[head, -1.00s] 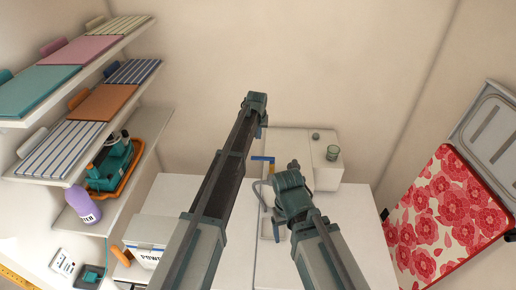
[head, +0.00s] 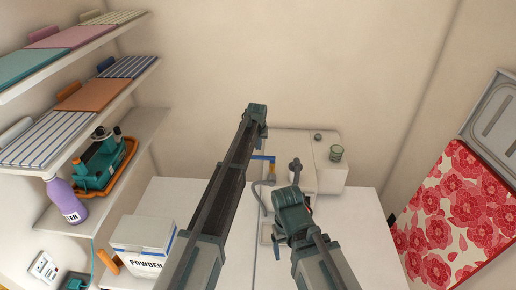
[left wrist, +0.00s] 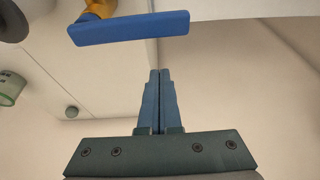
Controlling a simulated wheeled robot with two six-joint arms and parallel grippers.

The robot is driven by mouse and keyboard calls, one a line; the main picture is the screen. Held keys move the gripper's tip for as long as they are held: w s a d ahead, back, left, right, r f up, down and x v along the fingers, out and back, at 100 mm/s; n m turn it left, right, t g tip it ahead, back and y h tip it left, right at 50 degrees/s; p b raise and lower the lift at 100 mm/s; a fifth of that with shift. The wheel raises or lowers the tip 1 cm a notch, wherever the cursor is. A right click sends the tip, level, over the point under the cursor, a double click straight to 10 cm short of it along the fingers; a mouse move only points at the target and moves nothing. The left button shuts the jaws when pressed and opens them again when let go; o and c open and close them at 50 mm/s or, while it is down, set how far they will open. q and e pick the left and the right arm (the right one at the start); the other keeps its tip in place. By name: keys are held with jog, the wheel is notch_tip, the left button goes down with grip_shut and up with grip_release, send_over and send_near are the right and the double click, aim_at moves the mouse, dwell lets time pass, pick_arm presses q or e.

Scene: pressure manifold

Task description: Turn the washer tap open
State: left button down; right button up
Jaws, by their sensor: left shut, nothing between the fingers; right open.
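The washer tap has a blue lever handle (head: 262,158) and a brass-coloured body (head: 272,168), on the wall side behind the white worktop. In the left wrist view the blue handle (left wrist: 130,27) lies nearly level across the top, with part of the brass body (left wrist: 100,8) at the picture edge. In the head view my left gripper (head: 264,131) is above the handle. My right gripper (head: 295,164) is right of the tap; its fingers are hard to make out.
A powder box (head: 143,247) and shelves (head: 125,125) are at left. A red floral board (head: 450,220) leans at right.

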aim_at(257, 157)
pick_arm(q)
jog(key=s, duration=0.4)
jog(key=shift+r, duration=0.1)
jog(key=shift+s+n, duration=0.35)
jog(key=shift+n, duration=0.15)
jog(key=shift+s+n+y, duration=0.6)
jog(key=shift+s+n, duration=0.25)
jog(key=shift+n, duration=0.55)
jog(key=shift+s+d+n+g+y, duration=0.4)
jog(key=shift+s+d+n, duration=0.45)
jog(key=shift+n, duration=0.8)
jog(key=shift+s+d+n+g+y, duration=0.4)
jog(key=shift+s+d+n, duration=0.5)
jog(key=shift+n, duration=0.8)
jog(key=shift+s+d+n+g+y, duration=0.5)
jog(key=shift+s+n, duration=0.6)
jog(key=shift+n, duration=0.55)
jog(key=shift+d, duration=0.2)
